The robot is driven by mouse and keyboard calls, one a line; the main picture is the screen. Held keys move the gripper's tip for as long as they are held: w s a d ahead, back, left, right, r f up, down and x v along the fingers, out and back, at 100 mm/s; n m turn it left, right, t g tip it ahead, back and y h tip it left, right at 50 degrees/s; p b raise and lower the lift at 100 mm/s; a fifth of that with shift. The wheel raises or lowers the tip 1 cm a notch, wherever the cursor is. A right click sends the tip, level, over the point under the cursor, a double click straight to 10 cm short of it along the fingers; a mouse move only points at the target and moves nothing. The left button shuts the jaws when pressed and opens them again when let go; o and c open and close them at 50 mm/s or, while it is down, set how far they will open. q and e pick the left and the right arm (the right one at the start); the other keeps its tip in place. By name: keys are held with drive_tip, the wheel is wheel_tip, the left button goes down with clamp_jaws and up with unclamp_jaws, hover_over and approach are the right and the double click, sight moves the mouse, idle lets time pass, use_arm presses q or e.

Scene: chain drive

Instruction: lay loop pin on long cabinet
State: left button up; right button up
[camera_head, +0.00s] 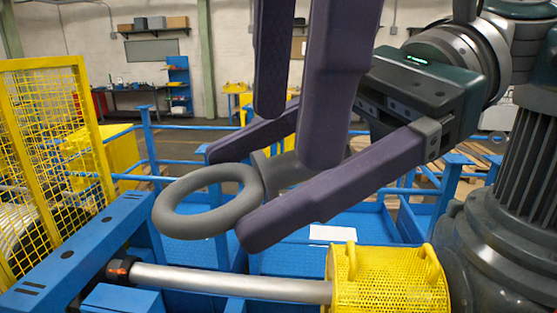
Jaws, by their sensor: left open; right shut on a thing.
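The loop pin (200,226) is grey, with a thick round ring at its left end and a stout shaft running right behind the fingers. My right gripper (228,197) comes in from the right and is shut on the pin's shaft, with the ring sticking out past its fingertips. The pin is held up above the blue and yellow machinery. My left gripper (294,138) points down from the top, open, its fingers in front of the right gripper and hiding part of the shaft. I cannot make out which thing here is the long cabinet.
A silver rod (230,284) runs below to a yellow perforated guard (385,285). A yellow mesh fence (50,150) stands at the left. Blue railings (150,150) cross behind. A workbench and a blue shelf (178,85) stand by the far wall.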

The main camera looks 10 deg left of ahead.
sight(287, 153)
use_arm(q)
drive_tip(key=shift+t, duration=0.6)
drive_tip(key=r, duration=0.4)
drive_tip(key=shift+w+d+r, duration=0.2)
drive_tip(key=shift+d, duration=0.15)
use_arm(e)
drive_tip(key=shift+r, duration=0.1)
use_arm(q)
drive_tip(key=x, duration=0.8)
drive_tip(key=shift+f, duration=0.15)
use_arm(e)
drive_tip(key=shift+r, duration=0.1)
use_arm(q)
drive_tip(key=shift+a+f, duration=0.15)
drive_tip(key=shift+a, duration=0.1)
use_arm(e)
drive_tip(key=v, duration=0.7)
drive_tip(key=shift+r, duration=0.1)
clamp_jaws()
use_arm(q)
drive_tip(key=shift+d, duration=0.1)
use_arm(e)
drive_tip(key=shift+d, duration=0.1)
drive_tip(key=shift+f, duration=0.2)
